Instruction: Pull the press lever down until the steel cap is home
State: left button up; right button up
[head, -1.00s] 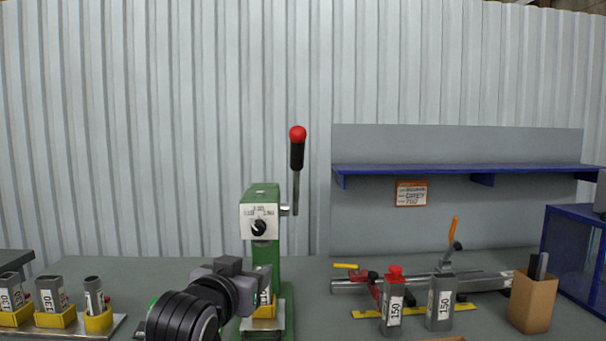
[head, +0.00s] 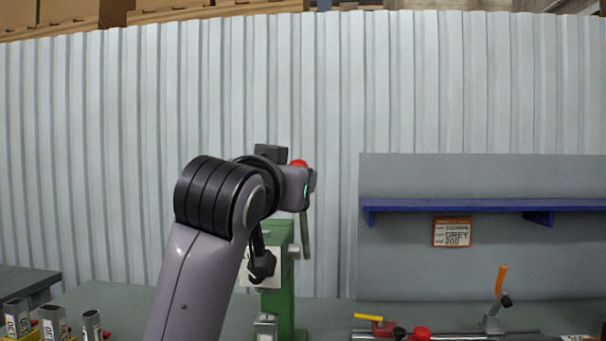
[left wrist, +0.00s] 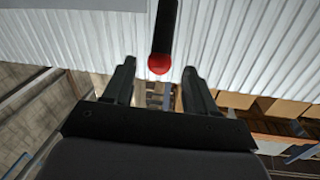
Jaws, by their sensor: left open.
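The green press (head: 281,300) stands on the bench, partly behind my left arm. Its lever is up; the red knob (head: 298,163) and the lower rod (head: 305,236) show around my gripper, which hides the black grip in the head view. My left gripper (head: 308,187) is open at the lever's top. In the left wrist view the red knob (left wrist: 159,64) lies between the two open fingertips (left wrist: 158,70), with the black grip (left wrist: 165,25) beyond; contact cannot be told. A grey part (head: 265,324) sits under the press; I cannot make out the steel cap. My right gripper is out of view.
Grey labelled parts (head: 53,323) stand at the lower left. A blue shelf (head: 450,204) with a sign (head: 452,232) is on the right. Clamps with a yellow handle (head: 367,317) and an orange handle (head: 501,280) stand right of the press.

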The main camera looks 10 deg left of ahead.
pick_arm(q)
jog(key=w, duration=0.1)
jog(key=w+p, duration=0.1)
jog(key=w, duration=0.3)
jog(key=shift+d+p, duration=0.3)
jog(key=shift+p, duration=0.1)
jog(key=shift+w+d, duration=0.15)
jog(key=shift+w, duration=0.7)
grip_shut()
jog(key=shift+f, duration=0.1)
